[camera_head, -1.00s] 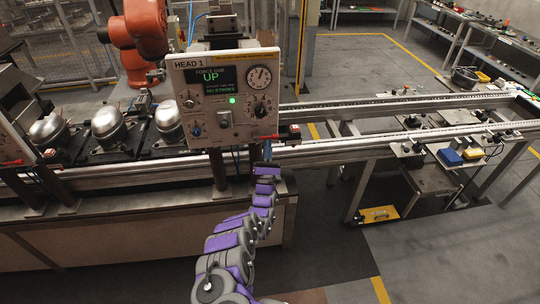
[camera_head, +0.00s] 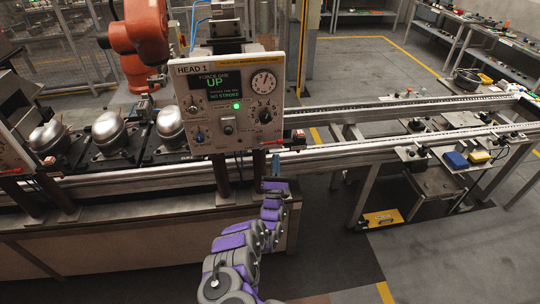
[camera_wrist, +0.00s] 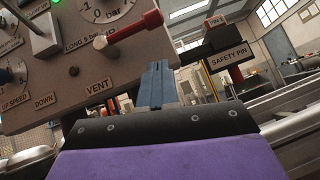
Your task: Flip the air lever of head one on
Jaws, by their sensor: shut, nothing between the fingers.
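The HEAD 1 panel (camera_head: 226,120) stands upright, its display reading UP with a green light lit. The air lever has a red handle (camera_head: 271,142) at the panel's lower right. In the wrist view the red handle (camera_wrist: 136,28) points right and slightly up from its pale pivot, above the word VENT. My gripper (camera_head: 276,166) is below the lever in the head view. In the wrist view its blue-grey fingers (camera_wrist: 157,82) are shut and empty, pointing up just below and right of the handle, with no clear contact visible.
A dial (camera_head: 263,82) and knobs cover the panel. The conveyor rail (camera_head: 370,148) runs right behind my arm. Compressors (camera_head: 110,130) stand left.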

